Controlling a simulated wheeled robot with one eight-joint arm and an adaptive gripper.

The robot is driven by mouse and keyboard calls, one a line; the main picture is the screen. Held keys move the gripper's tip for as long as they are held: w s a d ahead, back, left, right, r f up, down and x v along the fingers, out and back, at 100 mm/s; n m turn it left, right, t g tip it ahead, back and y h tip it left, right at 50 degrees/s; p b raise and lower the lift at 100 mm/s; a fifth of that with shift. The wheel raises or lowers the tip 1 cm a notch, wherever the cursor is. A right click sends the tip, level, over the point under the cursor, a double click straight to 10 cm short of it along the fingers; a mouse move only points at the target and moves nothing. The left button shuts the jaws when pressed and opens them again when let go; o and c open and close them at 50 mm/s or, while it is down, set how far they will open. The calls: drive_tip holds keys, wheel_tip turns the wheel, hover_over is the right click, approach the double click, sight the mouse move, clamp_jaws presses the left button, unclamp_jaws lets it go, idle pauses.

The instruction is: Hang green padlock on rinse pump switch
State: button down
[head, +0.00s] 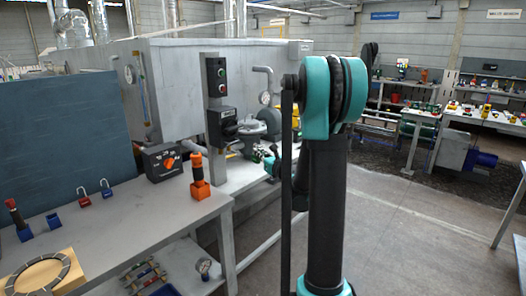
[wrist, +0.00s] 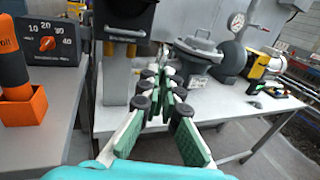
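I cannot make out a green padlock in either view. A black switch box (head: 222,126) hangs on a grey post beside the pump, below a box with a green and a red button. I cannot read a label that names it the rinse pump switch. Its lower part shows at the top of the wrist view (wrist: 128,14). My gripper (wrist: 167,76) points past the post towards the pump, below the box. Its green-padded fingers stand apart, with no object visible between them. In the head view my gripper is small and partly hidden by my arm.
A red padlock (head: 83,196) and a blue padlock (head: 106,188) stand on the left bench (head: 130,232). A dial box (head: 163,162) and an orange holder (head: 200,190) are near its right end. The grey pump (wrist: 194,57) stands behind the post. Open floor lies right.

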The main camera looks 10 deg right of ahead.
drive_tip(key=s+r, duration=0.1)
drive_tip(key=s+r+n+y, duration=0.1)
drive_tip(key=s, duration=0.1)
drive_tip(key=s+r+y, duration=0.1)
drive_tip(key=shift+s+n+g, duration=0.25)
drive_tip(key=shift+n+g, duration=0.05)
drive_tip(key=shift+g, duration=0.1)
drive_tip(key=shift+d, duration=0.1)
drive_tip(key=s+a+x, duration=0.1)
drive_tip(key=a+x, duration=0.1)
drive_tip(key=x, duration=0.7)
drive_tip(key=shift+w, duration=0.4)
drive_tip(key=shift+w+a, duration=0.8)
drive_tip(key=shift+w, duration=0.1)
idle(0.8)
drive_tip(key=shift+w+a, duration=0.45)
drive_tip(key=shift+w, duration=0.1)
drive_tip(key=shift+w+a+r, duration=0.2)
drive_tip(key=shift+w+a, duration=0.05)
drive_tip(key=shift+w, duration=0.1)
idle(0.9)
drive_tip(key=shift+s+f, duration=0.1)
drive_tip(key=shift+f, duration=0.1)
